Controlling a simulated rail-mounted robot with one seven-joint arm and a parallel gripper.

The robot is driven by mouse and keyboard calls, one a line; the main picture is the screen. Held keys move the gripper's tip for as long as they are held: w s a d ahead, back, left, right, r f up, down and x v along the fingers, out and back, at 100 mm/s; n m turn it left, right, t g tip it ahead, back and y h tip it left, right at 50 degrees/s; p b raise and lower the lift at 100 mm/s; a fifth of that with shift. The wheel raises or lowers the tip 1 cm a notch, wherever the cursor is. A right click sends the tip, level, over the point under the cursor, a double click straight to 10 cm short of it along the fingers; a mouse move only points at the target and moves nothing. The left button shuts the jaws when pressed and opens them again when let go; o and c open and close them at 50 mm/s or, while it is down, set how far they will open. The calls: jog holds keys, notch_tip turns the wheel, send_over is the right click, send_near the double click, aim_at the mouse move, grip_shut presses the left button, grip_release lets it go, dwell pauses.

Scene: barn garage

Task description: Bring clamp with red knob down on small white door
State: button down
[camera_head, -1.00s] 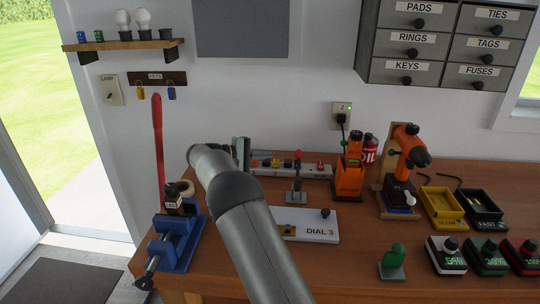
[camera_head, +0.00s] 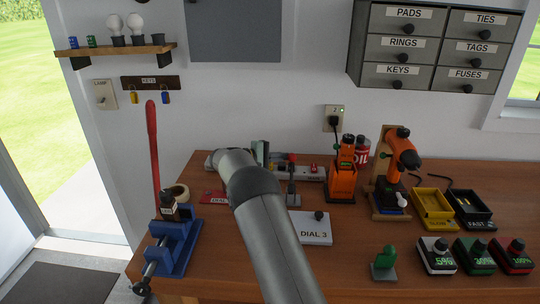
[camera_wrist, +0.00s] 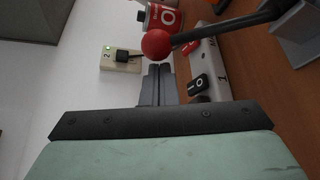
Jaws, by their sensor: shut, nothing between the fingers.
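The clamp (camera_head: 292,188) stands on the bench on a small grey base, its dark lever upright with a red knob (camera_head: 292,157) on top. The red knob also shows large in the wrist view (camera_wrist: 156,43), on a dark rod running right. A white panel marked DIAL 3 (camera_head: 312,236), with a black knob, lies in front of the clamp; the arm covers its left part. I cannot tell whether it is the small white door. My gripper (camera_head: 264,152) is left of the red knob. In the wrist view, its fingers (camera_wrist: 158,85) are shut and empty, apparently close to the knob.
A white power strip (camera_head: 312,173) lies behind the clamp. An orange device (camera_head: 343,180) and an orange drill (camera_head: 404,152) stand to the right. A blue vise (camera_head: 174,245) and a tape roll (camera_head: 178,192) are left.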

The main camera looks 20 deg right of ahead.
jog(key=shift+d+f, duration=0.15)
jog(key=shift+d, duration=0.5)
jog(key=shift+b, duration=0.3)
jog(key=shift+s+a+r+m+b, duration=0.2)
jog(key=shift+s+m+b, duration=0.1)
jog(key=shift+b, duration=0.65)
jog(key=shift+h+b, duration=0.3)
jog(key=shift+b, duration=0.05)
jog(key=s+a+r+m+h+b, duration=0.1)
jog(key=s+m+b, duration=0.3)
jog(key=b, duration=0.9)
jog(key=s+a+r+m+g+h+b, duration=0.1)
jog(key=s+a+m+h+b, duration=0.2)
jog(key=b, duration=1)
jog(key=s+m, duration=0.2)
jog(key=m, duration=0.1)
jog(key=shift+r+h, duration=0.3)
